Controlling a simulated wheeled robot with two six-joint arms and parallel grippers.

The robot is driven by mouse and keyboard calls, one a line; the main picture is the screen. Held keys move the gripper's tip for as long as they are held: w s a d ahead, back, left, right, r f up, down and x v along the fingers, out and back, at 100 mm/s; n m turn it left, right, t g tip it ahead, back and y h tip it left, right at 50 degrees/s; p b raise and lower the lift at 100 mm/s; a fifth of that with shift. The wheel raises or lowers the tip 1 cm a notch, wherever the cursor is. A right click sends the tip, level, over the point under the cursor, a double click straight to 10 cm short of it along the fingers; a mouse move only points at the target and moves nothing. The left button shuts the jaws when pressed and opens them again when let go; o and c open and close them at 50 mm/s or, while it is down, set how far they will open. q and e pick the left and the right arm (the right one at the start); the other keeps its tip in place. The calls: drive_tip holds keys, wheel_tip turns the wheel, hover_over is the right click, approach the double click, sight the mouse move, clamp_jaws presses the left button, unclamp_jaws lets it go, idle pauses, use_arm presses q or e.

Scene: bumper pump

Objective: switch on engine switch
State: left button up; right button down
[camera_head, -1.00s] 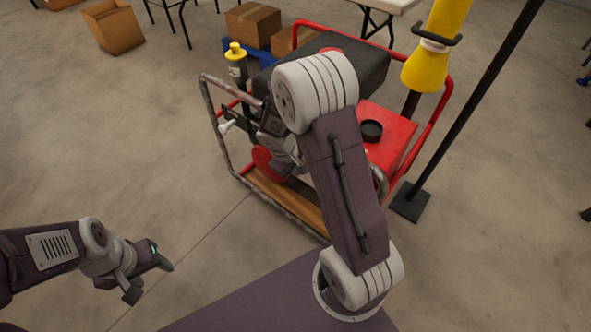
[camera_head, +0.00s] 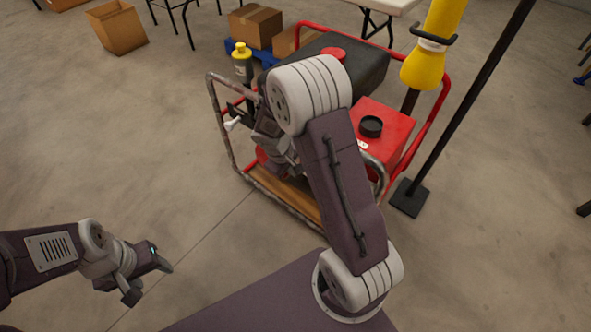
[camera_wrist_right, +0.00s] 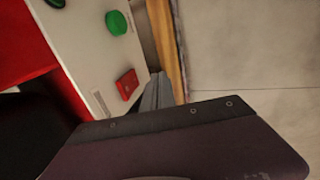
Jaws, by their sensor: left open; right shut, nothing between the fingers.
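The pump machine stands in a red and worn-metal tube frame (camera_head: 225,135) in the middle of the head view. In the right wrist view, a white panel (camera_wrist_right: 85,45) carries a small red rectangular switch (camera_wrist_right: 127,84), which looks like the engine switch; its on or off position cannot be told. My right gripper (camera_wrist_right: 158,90) is shut and empty, with its grey tip just right of the red switch; contact cannot be told. In the head view my right arm hides the switch and most of that gripper. My left gripper (camera_head: 150,281) is open and empty above the floor, at lower left.
A green round knob (camera_wrist_right: 116,23) is on the same panel. A red tank with a black cap (camera_head: 370,127) is right of my arm. A yellow column (camera_head: 433,55) and a black pole (camera_head: 470,100) stand at right.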

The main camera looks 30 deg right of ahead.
drive_tip(key=s+a+r+p, duration=0.2)
drive_tip(key=a+r+p, duration=0.3)
drive_tip(key=r, duration=0.3)
drive_tip(key=shift+r, duration=0.25)
